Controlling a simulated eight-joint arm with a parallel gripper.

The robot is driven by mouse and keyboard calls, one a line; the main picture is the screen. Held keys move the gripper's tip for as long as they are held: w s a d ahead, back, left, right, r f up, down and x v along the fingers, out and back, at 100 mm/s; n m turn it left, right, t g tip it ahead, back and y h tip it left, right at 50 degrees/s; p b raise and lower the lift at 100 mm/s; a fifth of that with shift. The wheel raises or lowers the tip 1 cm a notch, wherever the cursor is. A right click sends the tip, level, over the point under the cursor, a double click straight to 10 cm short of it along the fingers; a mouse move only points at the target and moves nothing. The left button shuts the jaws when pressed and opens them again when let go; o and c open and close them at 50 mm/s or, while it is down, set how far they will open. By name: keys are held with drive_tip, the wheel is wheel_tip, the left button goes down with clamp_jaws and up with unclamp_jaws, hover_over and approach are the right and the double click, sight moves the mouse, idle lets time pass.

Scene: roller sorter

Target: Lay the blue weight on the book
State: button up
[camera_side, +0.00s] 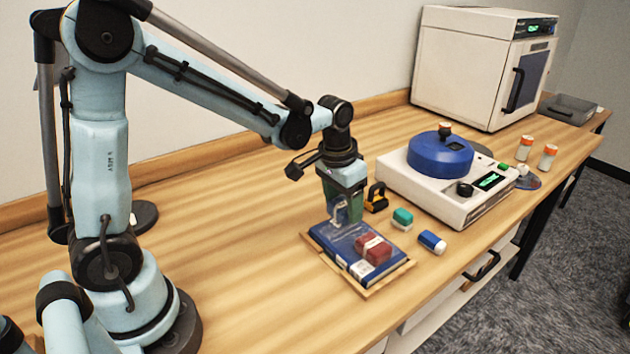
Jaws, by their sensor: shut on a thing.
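The book (331,239) lies flat, dark blue, on a thin wooden board near the front edge of the table. A red block (374,250) with a pale band rests on it. A blue block with a white end (432,241), which looks like the blue weight, lies on the table to the right of the book, apart from it. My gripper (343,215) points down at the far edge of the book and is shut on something. The held thing is small and mostly hidden; a greenish patch and a pale loop show there. Whether it touches the book is unclear.
A teal and white block (402,217) and a black and yellow item (376,197) stand near my gripper. A white machine with a blue lid (440,155) is to the right, with orange-capped bottles (524,148) beyond. The table left of the book is clear.

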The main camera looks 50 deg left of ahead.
drive_tip(key=shift+f, duration=1.6)
drive_tip(key=shift+f, duration=0.1)
drive_tip(key=o, duration=1.5)
drive_tip(key=r, duration=0.3)
drive_tip(key=s+r, duration=0.1)
drive_tip(key=r, duration=0.7)
drive_tip(key=shift+s+r, duration=0.25)
drive_tip(key=shift+s, duration=0.15)
drive_tip(key=t, duration=0.5)
approach(341, 206)
drive_tip(key=s, duration=0.4)
drive_tip(key=shift+s+d+f, duration=0.3)
drive_tip(key=shift+s+d, duration=0.05)
drive_tip(key=shift+d, duration=0.1)
